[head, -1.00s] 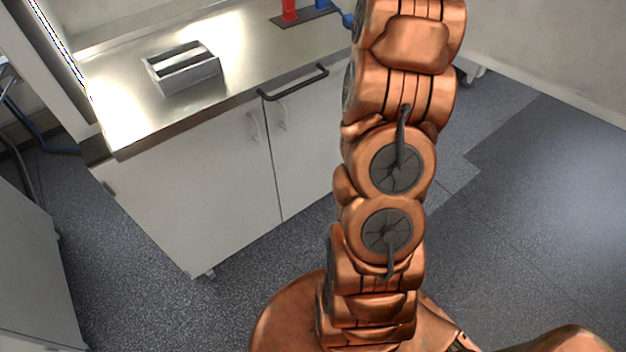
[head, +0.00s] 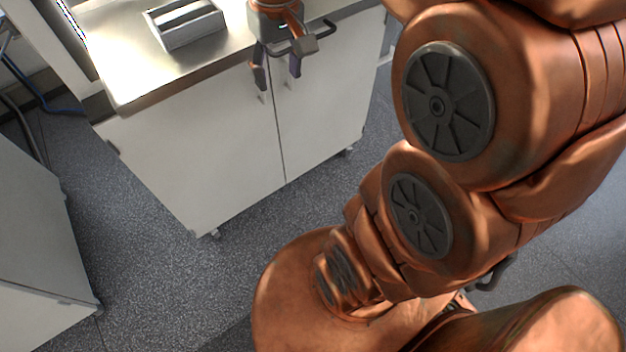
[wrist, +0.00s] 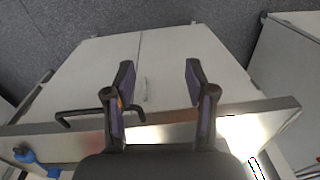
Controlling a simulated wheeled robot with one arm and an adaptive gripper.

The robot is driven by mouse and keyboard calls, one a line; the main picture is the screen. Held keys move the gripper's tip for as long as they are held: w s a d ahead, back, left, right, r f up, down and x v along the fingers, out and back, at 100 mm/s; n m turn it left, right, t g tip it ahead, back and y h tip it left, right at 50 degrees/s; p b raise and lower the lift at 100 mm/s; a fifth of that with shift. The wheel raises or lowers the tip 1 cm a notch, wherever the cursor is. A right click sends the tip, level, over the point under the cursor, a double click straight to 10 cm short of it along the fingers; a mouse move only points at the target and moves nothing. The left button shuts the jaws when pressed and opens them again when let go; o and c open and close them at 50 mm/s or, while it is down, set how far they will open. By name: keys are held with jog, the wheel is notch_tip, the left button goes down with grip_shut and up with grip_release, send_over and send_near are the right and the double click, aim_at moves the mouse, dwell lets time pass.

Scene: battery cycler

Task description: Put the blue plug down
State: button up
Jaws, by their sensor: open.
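The blue plug (wrist: 25,156) shows at the lower left of the wrist view, apart from my gripper and over the steel bench top (wrist: 72,150). Its lower part is cut by the picture's edge, and I cannot tell whether it is seated in anything. It does not show in the head view now. My gripper (head: 277,72) hangs fingers down at the bench's front edge in the head view. In the wrist view my gripper (wrist: 160,80) has its two fingers wide apart, with nothing between them.
A grey slotted metal block (head: 188,26) stands on the bench top, left of my gripper. A black bar handle (head: 322,32) sticks out from the bench front, close to my gripper. White cabinet doors (head: 215,150) are below. A grey cabinet (head: 35,240) stands at left; floor between is clear.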

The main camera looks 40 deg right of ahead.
jog(key=s+a+f+g, duration=0.1)
jog(key=s+a+f, duration=0.2)
jog(key=s, duration=0.6)
jog(key=s+a+f+n+g, duration=0.1)
jog(key=s+a+f, duration=0.2)
jog(key=s+f, duration=0.3)
jog(key=s, duration=0.2)
jog(key=shift+s, duration=0.4)
